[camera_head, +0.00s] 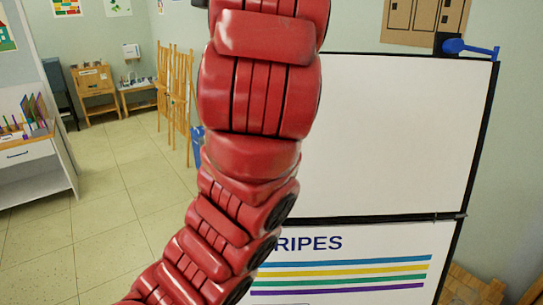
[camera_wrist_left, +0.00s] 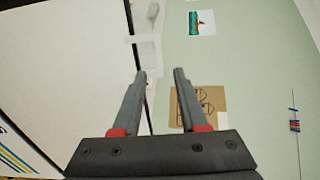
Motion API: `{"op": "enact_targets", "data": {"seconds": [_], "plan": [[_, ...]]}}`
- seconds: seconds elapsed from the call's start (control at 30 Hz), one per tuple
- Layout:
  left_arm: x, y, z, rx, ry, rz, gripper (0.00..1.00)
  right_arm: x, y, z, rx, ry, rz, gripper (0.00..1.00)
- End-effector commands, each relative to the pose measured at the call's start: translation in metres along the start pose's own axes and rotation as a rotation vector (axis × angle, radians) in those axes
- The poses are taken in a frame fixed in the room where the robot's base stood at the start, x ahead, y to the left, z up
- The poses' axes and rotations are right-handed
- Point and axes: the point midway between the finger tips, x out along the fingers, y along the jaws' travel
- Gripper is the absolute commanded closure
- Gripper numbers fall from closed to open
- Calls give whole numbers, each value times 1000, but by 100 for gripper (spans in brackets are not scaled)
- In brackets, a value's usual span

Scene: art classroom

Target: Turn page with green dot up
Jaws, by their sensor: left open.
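A black-framed stand holds a large blank white page (camera_head: 390,135) in the head view. Below it is a lower page (camera_head: 350,270) headed "RIPES", its start hidden, with blue, yellow, green and purple stripes. No green dot shows. My red left arm rises from the bottom left and covers the left part of both pages. My left gripper (camera_wrist_left: 158,72) is outside the head view. In the left wrist view it is open and empty, its fingers near the black edge of the white page (camera_wrist_left: 65,75). My right gripper is not in view.
A blue handle-like piece (camera_head: 470,48) sticks out at the stand's top right corner. A brown poster (camera_head: 425,18) hangs on the wall behind. Wooden easels (camera_head: 178,95) and a white desk (camera_head: 35,165) stand at left, with open tiled floor (camera_head: 110,225) between.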

Motion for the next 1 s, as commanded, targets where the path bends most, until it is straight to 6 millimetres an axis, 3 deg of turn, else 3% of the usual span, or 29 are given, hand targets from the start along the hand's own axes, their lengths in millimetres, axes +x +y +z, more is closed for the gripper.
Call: {"op": "enact_targets", "data": {"seconds": [0.33,1.0], "plan": [[-14,0,0,1,1,0,57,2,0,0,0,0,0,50],[-15,0,0,0,1,0,57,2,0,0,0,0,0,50]]}}
